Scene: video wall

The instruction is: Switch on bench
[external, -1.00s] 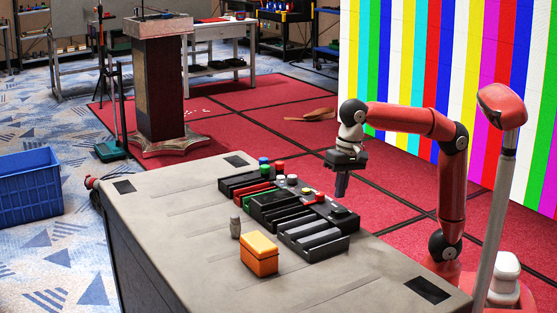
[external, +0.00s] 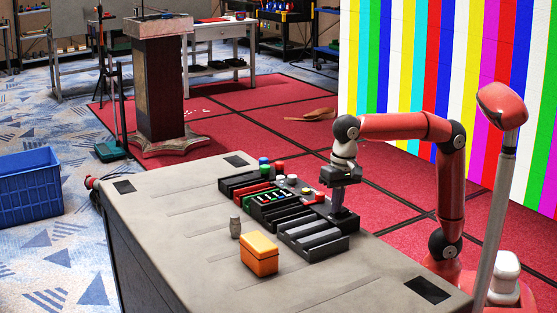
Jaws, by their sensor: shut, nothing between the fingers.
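The bench (external: 180,215) is a long grey table with black control modules in a block near its far right side. One module (external: 268,198) shows lit green and white marks. My gripper (external: 342,216) points down over the right end of the block, with its tips at or just above the rightmost black module (external: 320,224). It is shut and empty. The fingers hide part of that module, including any switch under them. I cannot tell whether they touch it.
An orange box (external: 259,255) and a small grey cylinder (external: 235,227) stand on the bench in front of the modules. Red, green and blue round pieces sit at the block's far end. A blue crate (external: 28,188) is on the floor at left. The bench's left part is clear.

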